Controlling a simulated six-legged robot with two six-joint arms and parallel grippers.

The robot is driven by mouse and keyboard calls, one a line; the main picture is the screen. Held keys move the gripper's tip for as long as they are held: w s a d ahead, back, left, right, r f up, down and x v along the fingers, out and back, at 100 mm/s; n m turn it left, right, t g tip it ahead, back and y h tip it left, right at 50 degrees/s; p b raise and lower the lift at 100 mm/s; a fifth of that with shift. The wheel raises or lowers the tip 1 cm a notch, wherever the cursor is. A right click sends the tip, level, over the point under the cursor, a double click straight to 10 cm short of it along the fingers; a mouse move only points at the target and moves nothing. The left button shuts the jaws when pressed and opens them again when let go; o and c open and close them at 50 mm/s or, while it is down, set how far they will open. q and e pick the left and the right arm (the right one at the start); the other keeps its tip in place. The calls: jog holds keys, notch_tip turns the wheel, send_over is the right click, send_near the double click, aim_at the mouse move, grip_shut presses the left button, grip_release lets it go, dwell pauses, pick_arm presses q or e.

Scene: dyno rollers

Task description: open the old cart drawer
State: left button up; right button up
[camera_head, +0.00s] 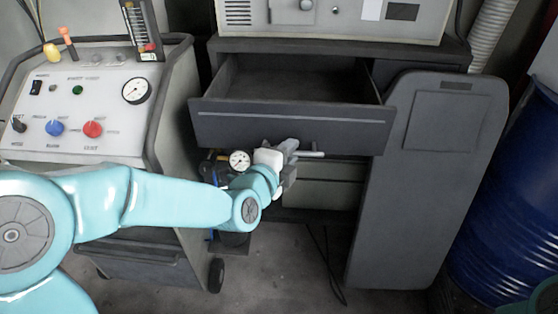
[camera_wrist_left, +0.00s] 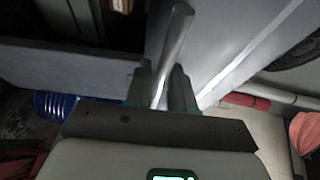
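The old cart drawer (camera_head: 290,124) is dark grey and stands pulled out, with its empty-looking inside showing from above. Its light metal bar handle (camera_head: 312,154) sticks out at the lower front. My left gripper (camera_head: 290,149) is at this handle, in front of the drawer. In the left wrist view, the handle bar (camera_wrist_left: 175,45) runs between the two fingers of my left gripper (camera_wrist_left: 162,88), which are close around it. The fingers partly hide the bar. My right gripper is in neither view.
A grey control console (camera_head: 90,115) with gauge and knobs stands at the left. A light instrument box (camera_head: 330,22) sits on the cart above the drawer. A dark side panel (camera_head: 425,180) and a blue barrel (camera_head: 510,200) are at the right. A cable (camera_head: 325,265) lies on the floor.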

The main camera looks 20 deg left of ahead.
pick_arm(q)
jog(key=b+v, duration=0.5)
jog(key=v, duration=1.1)
